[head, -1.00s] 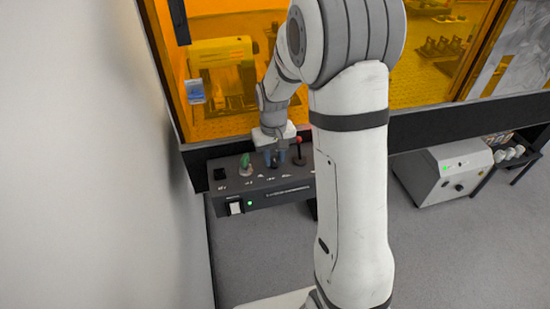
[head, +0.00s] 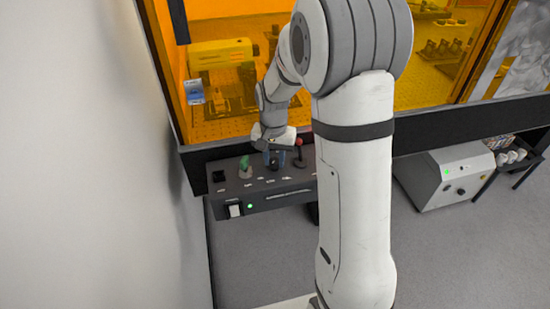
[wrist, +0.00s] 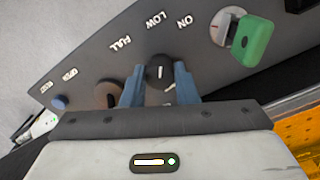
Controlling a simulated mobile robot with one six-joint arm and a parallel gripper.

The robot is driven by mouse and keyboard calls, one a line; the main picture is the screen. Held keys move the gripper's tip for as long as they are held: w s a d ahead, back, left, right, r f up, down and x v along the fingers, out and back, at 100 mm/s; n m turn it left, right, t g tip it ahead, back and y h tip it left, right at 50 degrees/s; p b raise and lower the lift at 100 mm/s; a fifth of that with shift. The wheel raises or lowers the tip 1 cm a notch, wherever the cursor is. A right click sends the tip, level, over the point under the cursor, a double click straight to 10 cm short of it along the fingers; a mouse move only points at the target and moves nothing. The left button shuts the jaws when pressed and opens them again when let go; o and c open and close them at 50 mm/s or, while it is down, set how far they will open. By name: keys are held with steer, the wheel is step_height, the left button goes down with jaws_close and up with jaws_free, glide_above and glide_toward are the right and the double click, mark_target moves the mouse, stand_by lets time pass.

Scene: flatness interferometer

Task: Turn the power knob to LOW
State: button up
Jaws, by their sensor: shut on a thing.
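The power knob (wrist: 158,72) is a dark round knob on the dark control panel (wrist: 85,62). My gripper (wrist: 159,82) has its two blue fingers on either side of the knob, shut on it. The labels LOW, FULL and ON show upside down beyond the knob. A small light mark shows on the knob, but I cannot tell for sure which label it points at. In the head view my gripper (head: 276,160) reaches down to the panel top (head: 232,186), and its fingers largely hide the knob.
A green key-like handle (wrist: 253,42) on a silver disc stands close to one finger. A brown knob (wrist: 108,94) and a blue button (wrist: 60,102) lie on the other side. A red-topped lever (head: 299,148) stands right of my gripper. Amber glazing (head: 225,105) is behind the panel.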

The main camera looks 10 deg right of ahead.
mark_target(274, 161)
stand_by(0.3)
steer(key=o, duration=1)
steer(key=shift+r, duration=0.1)
step_height(274, 161, up, 6)
steer(key=shift+r, duration=0.85)
steer(key=s+r+n+t, duration=0.1)
steer(key=s+r+n, duration=0.1)
steer(key=s, duration=0.8)
steer(key=s+r+n+t, duration=0.1)
steer(key=s+r+n, duration=0.1)
steer(key=s, duration=0.9)
steer(key=shift+s+d+r+n+t, duration=0.2)
steer(key=shift+r+n+t, duration=0.2)
steer(key=shift+n, duration=0.3)
